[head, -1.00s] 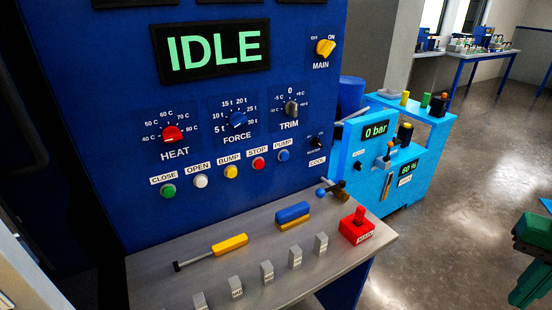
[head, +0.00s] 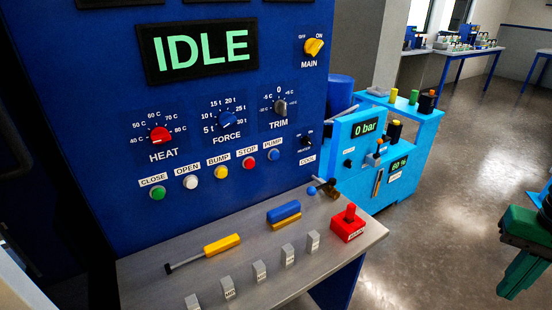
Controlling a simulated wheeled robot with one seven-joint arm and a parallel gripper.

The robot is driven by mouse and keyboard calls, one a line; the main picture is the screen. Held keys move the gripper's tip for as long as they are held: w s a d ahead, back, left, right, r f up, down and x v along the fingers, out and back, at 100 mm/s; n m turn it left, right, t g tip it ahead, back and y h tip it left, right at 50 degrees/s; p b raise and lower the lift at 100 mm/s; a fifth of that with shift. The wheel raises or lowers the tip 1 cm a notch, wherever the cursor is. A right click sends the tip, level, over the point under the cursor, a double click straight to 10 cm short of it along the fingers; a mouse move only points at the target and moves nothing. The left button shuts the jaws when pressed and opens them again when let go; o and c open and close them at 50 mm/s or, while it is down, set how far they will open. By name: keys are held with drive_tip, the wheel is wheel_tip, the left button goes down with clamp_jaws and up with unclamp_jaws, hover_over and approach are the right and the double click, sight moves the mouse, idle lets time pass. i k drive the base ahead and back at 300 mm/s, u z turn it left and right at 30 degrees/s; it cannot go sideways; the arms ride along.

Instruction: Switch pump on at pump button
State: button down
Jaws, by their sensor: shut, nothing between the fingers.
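The blue pump button (head: 273,155) is on the dark blue control panel (head: 100,120), under a white PUMP label (head: 272,143). It is the rightmost in a row of small round buttons, to the right of the red STOP button (head: 248,163). The panel's display (head: 200,50) reads IDLE. Nothing covers the pump button. Whether it is pressed in cannot be told. I cannot make out my gripper in the head view.
A grey ledge (head: 190,285) below the panel carries a yellow-handled tool, small grey blocks and a red switch box (head: 348,225). A light blue unit (head: 400,160) reading 0 bar stands behind. Open floor (head: 445,200) lies right; a green and dark object (head: 525,235) is cut off there.

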sight(275, 155)
drive_tip(key=u, duration=0.7)
drive_tip(key=k, duration=0.35)
drive_tip(key=u, duration=0.35)
